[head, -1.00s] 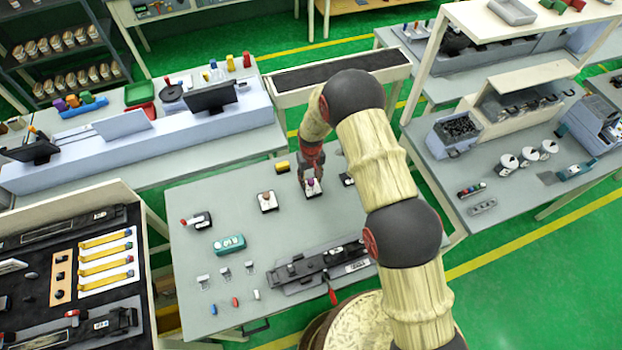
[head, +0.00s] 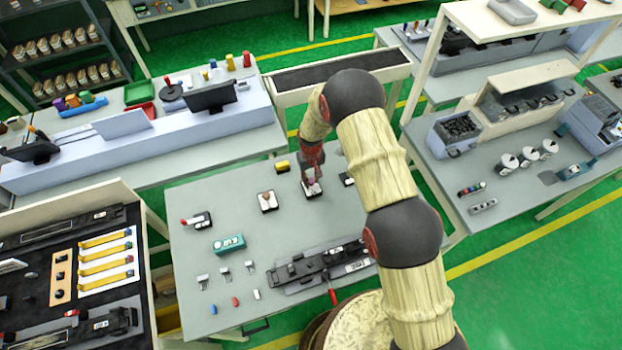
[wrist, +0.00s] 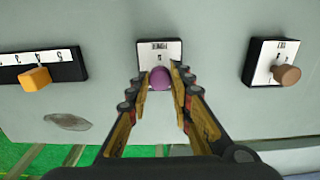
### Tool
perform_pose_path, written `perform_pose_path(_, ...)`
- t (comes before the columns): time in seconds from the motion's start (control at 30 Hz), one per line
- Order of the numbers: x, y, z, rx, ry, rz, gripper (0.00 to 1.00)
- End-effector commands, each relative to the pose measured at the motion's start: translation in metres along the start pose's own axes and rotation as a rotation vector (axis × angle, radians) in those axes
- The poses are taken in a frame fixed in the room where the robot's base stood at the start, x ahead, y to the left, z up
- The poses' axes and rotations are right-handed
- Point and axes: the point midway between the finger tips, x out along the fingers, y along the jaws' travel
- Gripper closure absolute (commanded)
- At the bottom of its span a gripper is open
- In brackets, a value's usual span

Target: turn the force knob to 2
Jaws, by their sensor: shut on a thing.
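The purple knob (wrist: 160,77) stands on a small dark block with a white label plate (wrist: 160,50), whose upside-down print looks like FORCE. My gripper (wrist: 162,84) has a finger on each side of the knob and is shut on it. In the head view my gripper (head: 312,166) points down over the same block (head: 312,190), far side of the grey table, and partly hides the knob. The digit the knob points to is too small to read surely.
In the wrist view an orange knob (wrist: 35,79) on a numbered plate is at left, and a brown knob (wrist: 287,75) on another block is at right. The grey table (head: 190,265) also carries a teal box (head: 229,244) and a long black fixture (head: 320,265).

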Motion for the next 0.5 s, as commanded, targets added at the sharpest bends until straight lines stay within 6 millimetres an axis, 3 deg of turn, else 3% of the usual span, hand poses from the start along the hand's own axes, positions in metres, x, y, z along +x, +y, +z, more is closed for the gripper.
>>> perform_pose_path(0.5,0.0038,-0.0002,-0.0012,-0.292,0.003,0.0,1.0)
